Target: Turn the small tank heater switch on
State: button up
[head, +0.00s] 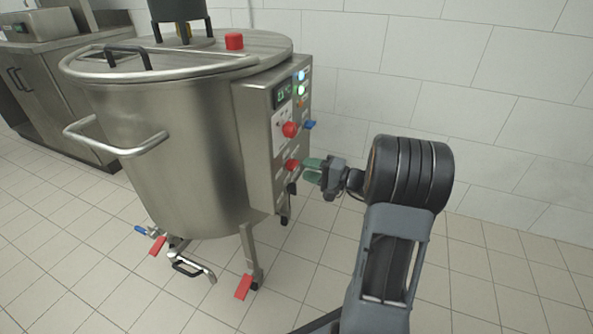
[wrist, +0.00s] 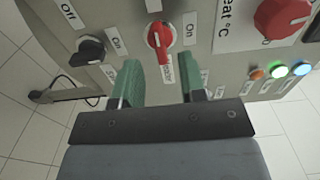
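A steel tank (head: 190,150) has a control box (head: 262,140) on its right side. On the panel, a red rotary switch (wrist: 160,42) with a "Heater" label below it and an "On" label to its right shows in the wrist view. Its handle runs roughly up-down in that view. It also appears as the lower red knob (head: 292,165) in the head view. My gripper (wrist: 159,66) is open, with its green fingers apart on either side of the switch's lower end. I cannot tell whether they touch it. The gripper (head: 311,171) also shows close to the panel in the head view.
A black switch (wrist: 88,50) with "Off" and "On" labels sits left of the red one. A larger red knob (wrist: 282,16) and lit indicator lights (wrist: 279,71) are at the right. A tiled wall (head: 450,90) stands behind. Floor to the right is clear.

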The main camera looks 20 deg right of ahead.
aim_at(297, 164)
jog(key=shift+b+x, duration=0.45)
jog(key=shift+x, duration=1.8)
jog(key=shift+d, duration=0.1)
grip_shut()
